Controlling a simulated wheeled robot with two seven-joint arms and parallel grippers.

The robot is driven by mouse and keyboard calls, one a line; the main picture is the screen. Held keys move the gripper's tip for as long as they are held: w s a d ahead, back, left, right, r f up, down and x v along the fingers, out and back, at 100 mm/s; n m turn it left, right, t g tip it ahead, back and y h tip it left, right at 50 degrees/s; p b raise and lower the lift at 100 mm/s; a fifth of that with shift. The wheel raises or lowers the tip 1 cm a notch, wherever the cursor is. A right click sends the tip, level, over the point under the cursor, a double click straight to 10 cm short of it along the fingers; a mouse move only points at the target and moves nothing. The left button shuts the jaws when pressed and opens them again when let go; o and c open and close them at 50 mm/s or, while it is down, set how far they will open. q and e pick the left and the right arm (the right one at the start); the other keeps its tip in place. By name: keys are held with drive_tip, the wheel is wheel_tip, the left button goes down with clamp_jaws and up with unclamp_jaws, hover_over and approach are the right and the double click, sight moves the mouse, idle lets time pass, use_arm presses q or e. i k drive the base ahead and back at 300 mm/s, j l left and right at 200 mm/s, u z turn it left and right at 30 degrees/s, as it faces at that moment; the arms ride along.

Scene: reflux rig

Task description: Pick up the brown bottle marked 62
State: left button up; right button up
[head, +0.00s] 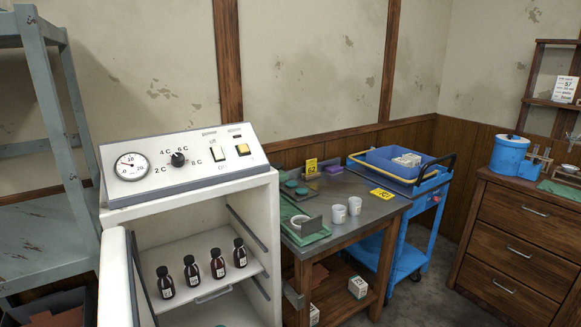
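Several brown bottles with black caps and white labels stand upright in a row on the upper shelf (207,295) of an open white cooling cabinet (280,235). From left to right they are a first bottle (166,284), a second bottle (192,272), a third bottle (218,265) and a rightmost bottle (240,254). The label markings are too small to read, so I cannot tell which one is 62. Neither of my grippers shows in this view.
The cabinet door (116,280) stands open at the left. A grey metal rack (45,240) is left of it. Right of it are a workbench (372,212) with white cups, a blue cart (405,240) and a wooden drawer chest (520,235). Some floor shows at the lower right.

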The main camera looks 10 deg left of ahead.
sight(240, 254)
drive_tip(key=i+l+u, duration=0.55)
drive_tip(key=l, duration=0.35)
drive_tip(key=j+u, duration=0.15)
drive_tip(key=u, duration=0.85)
